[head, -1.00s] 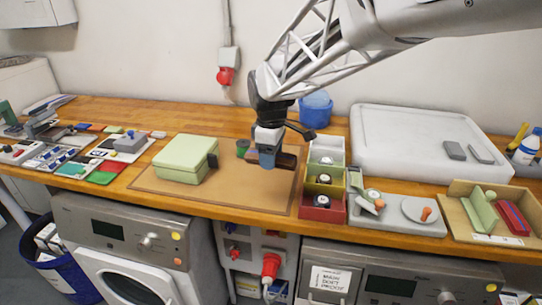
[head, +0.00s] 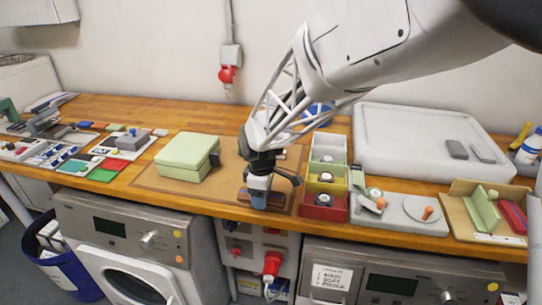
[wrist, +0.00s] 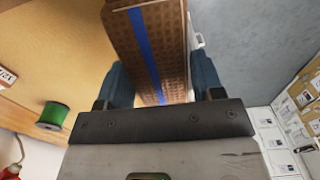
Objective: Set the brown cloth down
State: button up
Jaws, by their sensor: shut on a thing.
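My gripper (head: 260,198) is shut on the brown cloth (wrist: 172,28), a folded brown strip with a blue stripe down its length. In the wrist view the cloth sits between the two dark blue fingers and runs away from the palm. In the head view only a little of the cloth (head: 278,200) shows beside the fingers, near the front edge of the brown mat (head: 225,190). I cannot tell whether the cloth touches the mat.
A pale green box (head: 188,155) stands left on the mat. A bin row with white, yellow and red compartments (head: 325,205) stands close on the right. A green spool (wrist: 52,115) shows in the wrist view.

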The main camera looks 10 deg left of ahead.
jog(key=shift+w+a, duration=0.1)
jog(key=shift+w, duration=0.05)
jog(key=w+a, duration=0.2)
jog(key=w, duration=0.2)
jog(key=w+a+f, duration=0.1)
jog(key=w+a, duration=0.2)
jog(key=w, duration=0.2)
jog(key=w+a, duration=0.3)
jog(key=w, duration=0.1)
jog(key=shift+w+a+f, duration=0.1)
jog(key=shift+w+f, duration=0.05)
jog(key=shift+f, duration=0.1)
dwell(0.4)
jog(key=shift+f, duration=1.75)
jog(key=shift+f, duration=0.1)
jog(key=o, duration=0.5)
jog(key=shift+c, duration=0.2)
jog(key=o, duration=0.5)
jog(key=shift+c, duration=0.2)
